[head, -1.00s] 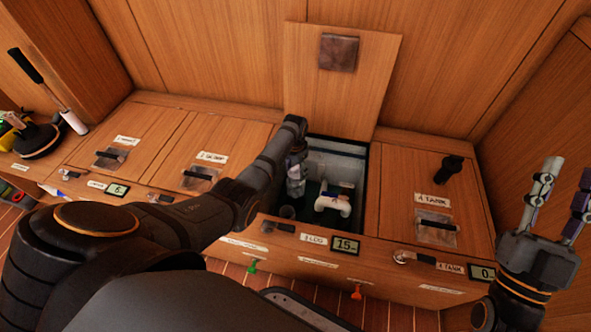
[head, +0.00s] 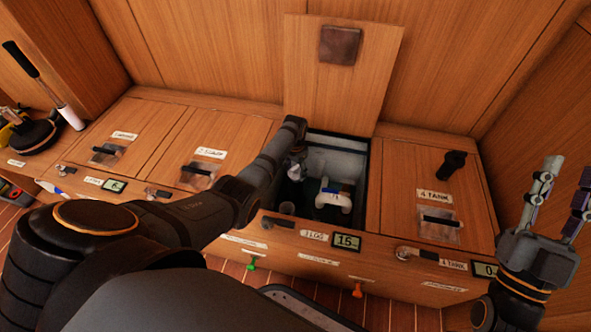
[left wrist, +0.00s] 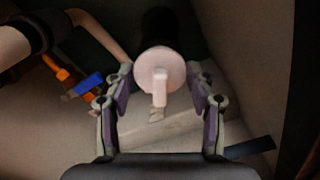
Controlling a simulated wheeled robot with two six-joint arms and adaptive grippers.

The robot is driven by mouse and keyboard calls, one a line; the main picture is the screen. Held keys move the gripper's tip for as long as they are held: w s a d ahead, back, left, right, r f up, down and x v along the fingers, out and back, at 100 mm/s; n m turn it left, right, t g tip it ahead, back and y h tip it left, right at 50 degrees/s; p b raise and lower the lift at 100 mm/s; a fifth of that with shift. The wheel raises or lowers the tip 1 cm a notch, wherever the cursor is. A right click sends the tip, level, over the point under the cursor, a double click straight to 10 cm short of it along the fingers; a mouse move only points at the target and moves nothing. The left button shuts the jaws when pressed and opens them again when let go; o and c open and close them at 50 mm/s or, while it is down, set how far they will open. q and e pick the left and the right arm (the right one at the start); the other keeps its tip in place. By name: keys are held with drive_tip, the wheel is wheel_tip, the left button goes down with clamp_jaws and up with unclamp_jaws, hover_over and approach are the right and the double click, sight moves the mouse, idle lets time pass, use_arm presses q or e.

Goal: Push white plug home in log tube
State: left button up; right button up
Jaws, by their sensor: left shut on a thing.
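My left gripper (left wrist: 160,108) is shut on the white plug (left wrist: 161,70), a round disc with a short stem, held between both fingers in the left wrist view. In the head view the left gripper (head: 297,167) is inside the open locker under the lid marked LOG, and the plug is not clear there. A white pipe fitting with a blue part (head: 334,197) stands in the locker, right of the gripper. I cannot tell whether the plug touches the log tube. My right gripper (head: 566,193) is open and empty at the right.
The raised wooden lid (head: 342,80) leans at the back of the locker. In the left wrist view, orange and blue parts (left wrist: 82,84) lie left of the plug. The closed tank lid (head: 437,200) is at the right.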

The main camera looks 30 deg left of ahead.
use_arm(q)
drive_tip(key=shift+f+b, duration=0.65)
drive_tip(key=shift+f, duration=0.35)
drive_tip(key=o, duration=1.5)
drive_tip(key=shift+o, duration=0.3)
drive_tip(key=o, duration=0.3)
drive_tip(key=shift+r, duration=0.15)
wheel_tip(320, 180, up, 7)
drive_tip(key=p, duration=0.7)
drive_tip(key=shift+p, duration=0.4)
